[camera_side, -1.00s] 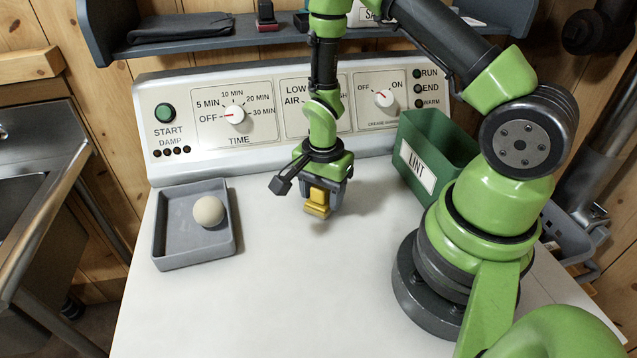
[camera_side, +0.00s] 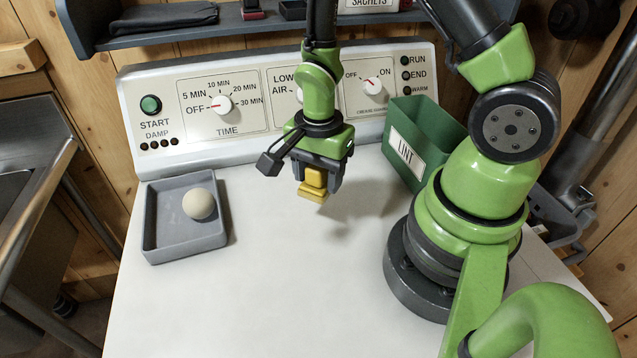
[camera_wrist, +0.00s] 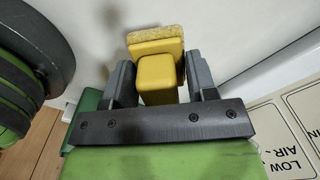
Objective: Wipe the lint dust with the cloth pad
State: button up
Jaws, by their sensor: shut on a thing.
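The cloth pad (camera_side: 312,193) is a yellow block with a grip and a wider, rough-looking face at its end. My gripper (camera_side: 318,178) is shut on the pad's grip, above the white worktop (camera_side: 250,290) in front of the control panel. In the wrist view the pad (camera_wrist: 156,45) sits between the two dark fingers of my gripper (camera_wrist: 160,80). The pad appears clear of the worktop, with its shadow to the right. I cannot make out any lint dust in either view.
A grey tray (camera_side: 150,240) with a cream ball (camera_side: 198,203) stands at the left. A green bin labelled LINT (camera_side: 425,140) stands at the right, near my base. The panel (camera_side: 160,170) and a shelf (camera_side: 240,27) close off the back. The front worktop is clear.

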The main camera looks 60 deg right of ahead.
jog(key=shift+r, duration=1.35)
